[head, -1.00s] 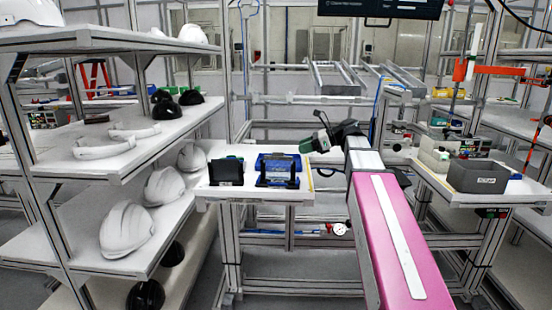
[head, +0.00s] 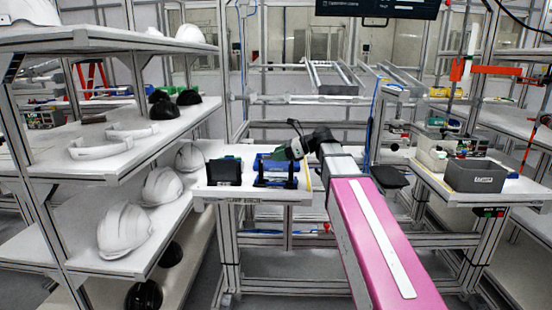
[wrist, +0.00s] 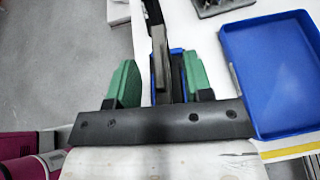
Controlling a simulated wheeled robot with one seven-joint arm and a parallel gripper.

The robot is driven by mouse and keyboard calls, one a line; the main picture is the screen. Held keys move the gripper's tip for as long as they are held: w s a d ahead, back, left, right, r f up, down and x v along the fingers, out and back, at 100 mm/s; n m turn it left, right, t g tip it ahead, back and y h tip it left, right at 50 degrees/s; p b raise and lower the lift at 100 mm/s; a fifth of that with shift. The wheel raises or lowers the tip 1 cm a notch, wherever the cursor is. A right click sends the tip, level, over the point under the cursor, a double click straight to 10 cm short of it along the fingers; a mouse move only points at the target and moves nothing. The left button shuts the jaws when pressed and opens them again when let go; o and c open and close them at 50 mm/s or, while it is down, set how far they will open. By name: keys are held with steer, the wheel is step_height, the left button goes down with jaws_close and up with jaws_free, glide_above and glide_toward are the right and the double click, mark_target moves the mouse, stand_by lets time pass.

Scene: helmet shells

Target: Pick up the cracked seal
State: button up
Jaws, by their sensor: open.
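I cannot make out a cracked seal for certain in either view. My gripper (wrist: 161,80) is open, with its two green fingertips spread apart in the wrist view. A dark upright part and a strip of blue show between and beyond the fingers; I cannot tell whether they touch. In the head view my gripper (head: 294,149) hangs at the right side of the blue tray (head: 278,162) on the middle table. The blue tray (wrist: 268,75) lies right of the fingers in the wrist view.
A black bin (head: 224,172) with green contents stands left of the blue tray on the white table (head: 240,194). Shelves with white helmet shells (head: 124,229) rise at the left. A grey bin (head: 474,175) sits on the right table. Floor shows left of the gripper in the wrist view.

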jaws_close()
steer(key=shift+r, duration=0.1)
